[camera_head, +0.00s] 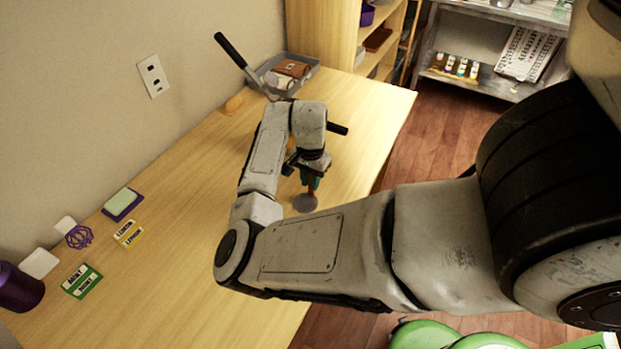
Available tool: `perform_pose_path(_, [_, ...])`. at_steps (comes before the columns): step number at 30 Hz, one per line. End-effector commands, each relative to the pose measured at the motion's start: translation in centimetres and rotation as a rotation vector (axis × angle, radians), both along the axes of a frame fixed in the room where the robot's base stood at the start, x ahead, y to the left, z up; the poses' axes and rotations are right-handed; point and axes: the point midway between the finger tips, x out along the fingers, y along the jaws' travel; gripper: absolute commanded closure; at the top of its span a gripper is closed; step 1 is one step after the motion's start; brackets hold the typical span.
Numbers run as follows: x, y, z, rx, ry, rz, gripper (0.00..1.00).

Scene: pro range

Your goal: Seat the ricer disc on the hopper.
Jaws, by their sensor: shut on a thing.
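My gripper (312,180) points down over the wooden table, right of its middle. It is shut on a grey round disc (305,203), which appears to be the ricer disc; its small size hides the exact grip. A ricer-like tool with a black lever handle (231,49) and a metal shank stands near the back of the table, the handle raised up to the left. A second black handle (338,128) shows to the right of my wrist; I cannot tell whether it belongs to the same tool. The hopper is not clearly visible, and my arm covers that area.
A grey tray (313,62) with brown and pale packets sits at the back. An orange item (233,105) lies near the wall. Label cards (82,281), a purple wire thing (79,237) and a purple pot (18,288) lie left. The table's middle left is clear.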

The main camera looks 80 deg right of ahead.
Motion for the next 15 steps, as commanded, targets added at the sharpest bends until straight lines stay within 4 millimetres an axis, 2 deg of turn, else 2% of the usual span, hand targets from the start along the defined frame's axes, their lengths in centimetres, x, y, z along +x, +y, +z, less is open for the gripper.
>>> perform_pose_path(2, [-0.03, 0.0, -0.31, -0.001, 0.001, 0.0, 1.0])
perform_pose_path(3, [-0.01, -0.01, -0.24, -0.001, 0.0, 0.0, 0.76])
perform_pose_path(9, [-0.01, 0.0, -0.21, 0.0, 0.0, 0.0, 0.57])
perform_pose_path(11, [-0.01, 0.0, -0.21, 0.0, 0.001, 0.0, 0.53])
perform_pose_path(15, [-0.01, 0.0, -0.21, 0.0, 0.0, 0.0, 0.53])
